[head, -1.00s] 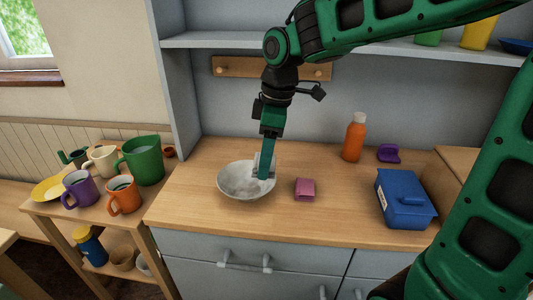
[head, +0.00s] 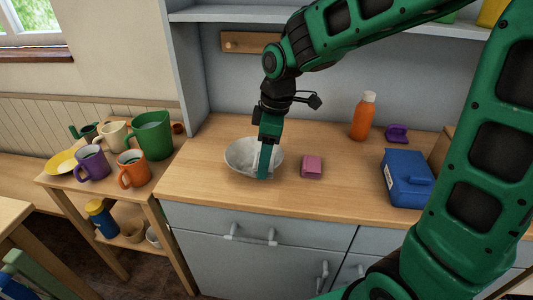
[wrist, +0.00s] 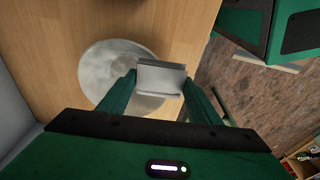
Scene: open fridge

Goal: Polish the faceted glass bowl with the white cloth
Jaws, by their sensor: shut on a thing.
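The glass bowl (head: 239,154) stands on the wooden counter, pale grey-white and wide-rimmed. It also shows below my gripper in the wrist view (wrist: 103,68). My gripper (wrist: 159,82) is shut on the white cloth (wrist: 161,79), which looks like a small folded pale piece between the fingers. In the head view my gripper (head: 265,172) points down at the right front part of the bowl. The finger hides part of the bowl and most of the cloth there. I cannot tell whether the cloth touches the glass.
A pink block (head: 311,167) lies right of the bowl. An orange bottle (head: 361,120), a purple item (head: 397,133) and a blue box (head: 405,180) stand farther right. Several mugs stand on a side table at left. The counter's front edge (head: 300,213) is close to the bowl.

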